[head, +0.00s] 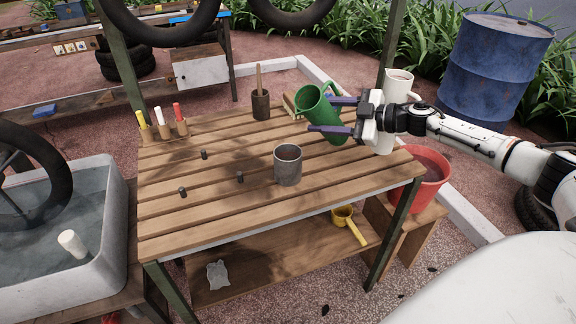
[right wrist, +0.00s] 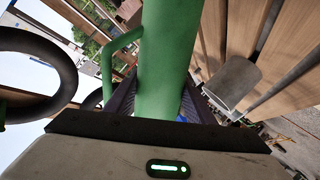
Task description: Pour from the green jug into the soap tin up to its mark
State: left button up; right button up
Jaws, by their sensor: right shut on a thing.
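The green jug (head: 325,118) is held above the right back part of the slatted table, tilted with its mouth toward the upper left. My right gripper (head: 322,114) is shut on it, with purple fingers either side of its body. The jug (right wrist: 165,65) fills the middle of the right wrist view, its handle to the left. The soap tin (head: 288,168), a grey metal cylinder, stands upright on the table, in front and to the left of the jug, apart from it. It also shows in the right wrist view (right wrist: 233,85). I cannot make out its mark. My left gripper is not in view.
A white jug (head: 398,83) stands behind my right wrist, partly hidden. A brown pot with a stick (head: 261,104) is at the table's back. Several small dark pegs (head: 240,177) stand left of the tin. A red bucket (head: 428,178) is beyond the right edge.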

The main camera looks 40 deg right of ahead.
jog(key=shift+r, duration=0.4)
jog(key=shift+f+n+b, duration=0.25)
jog(key=shift+n+b, duration=0.15)
jog(key=shift+b, duration=0.05)
jog(key=shift+f+h+b, duration=0.25)
jog(key=shift+h+b, duration=0.05)
jog(key=shift+h, duration=0.1)
jog(key=shift+d+f+n+b, duration=0.2)
jog(key=shift+f+n+b, duration=0.15)
jog(key=shift+n+b, duration=0.2)
jog(key=shift+h, duration=0.3)
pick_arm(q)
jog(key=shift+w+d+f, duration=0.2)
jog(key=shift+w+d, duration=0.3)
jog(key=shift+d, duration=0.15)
pick_arm(e)
jog(key=shift+f, duration=0.1)
pick_arm(q)
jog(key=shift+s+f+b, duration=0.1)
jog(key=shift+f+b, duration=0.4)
jog(key=shift+b, duration=0.2)
pick_arm(e)
jog(key=shift+f+n+h, duration=0.3)
jog(key=shift+f+n, duration=0.05)
jog(key=shift+n, duration=0.1)
